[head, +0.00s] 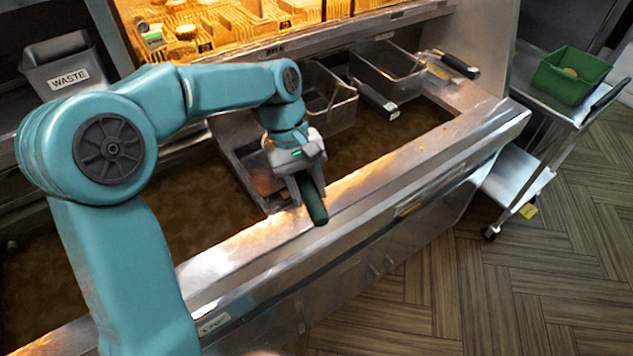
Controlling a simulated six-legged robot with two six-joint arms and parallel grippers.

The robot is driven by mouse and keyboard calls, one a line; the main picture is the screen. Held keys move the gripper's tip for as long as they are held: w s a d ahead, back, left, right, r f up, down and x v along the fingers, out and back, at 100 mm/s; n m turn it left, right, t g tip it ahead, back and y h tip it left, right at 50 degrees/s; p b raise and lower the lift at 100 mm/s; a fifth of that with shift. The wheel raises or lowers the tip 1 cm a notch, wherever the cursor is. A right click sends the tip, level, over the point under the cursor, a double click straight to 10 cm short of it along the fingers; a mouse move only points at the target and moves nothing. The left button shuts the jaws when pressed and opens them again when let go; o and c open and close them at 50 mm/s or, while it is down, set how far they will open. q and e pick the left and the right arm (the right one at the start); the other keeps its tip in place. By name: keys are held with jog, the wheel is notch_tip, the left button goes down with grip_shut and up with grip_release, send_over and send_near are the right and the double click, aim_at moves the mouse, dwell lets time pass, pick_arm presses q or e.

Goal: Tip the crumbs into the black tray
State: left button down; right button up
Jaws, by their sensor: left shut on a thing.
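My left gripper (308,187) is shut on a dark green handle (316,208) above the front rim of the fryer. A metal, open-topped scoop or pan (243,177) lies behind the gripper, low over the brown oil, and seems to belong to that handle. The gripper and wrist cover part of it. A brownish patch shows inside it, too unclear to call crumbs. A few small yellow bits lie on the metal rim at the right. I cannot make out a black tray. My right gripper is not in view.
Wire baskets (337,112) with black handles (376,100) stand at the fryer's back. A grey WASTE bin (66,73) is at the upper left. A steel cart (535,92) with a green bin (570,78) stands right. The floor in front is clear.

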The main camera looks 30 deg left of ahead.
pick_arm(q)
jog(key=s+a+f+m+t+h+b, duration=0.2)
jog(key=s+a+f+t+h+b, duration=0.4)
jog(key=b, duration=2.3)
jog(key=shift+s+a+m+t+h, duration=0.4)
jog(key=shift+s+a+t+h, duration=0.5)
jog(key=shift+s+t+h, duration=1)
jog(key=shift+s+r+y, duration=0.1)
jog(key=shift+s+y, duration=0.2)
jog(key=shift+y, duration=0.1)
jog(key=shift+g, duration=0.3)
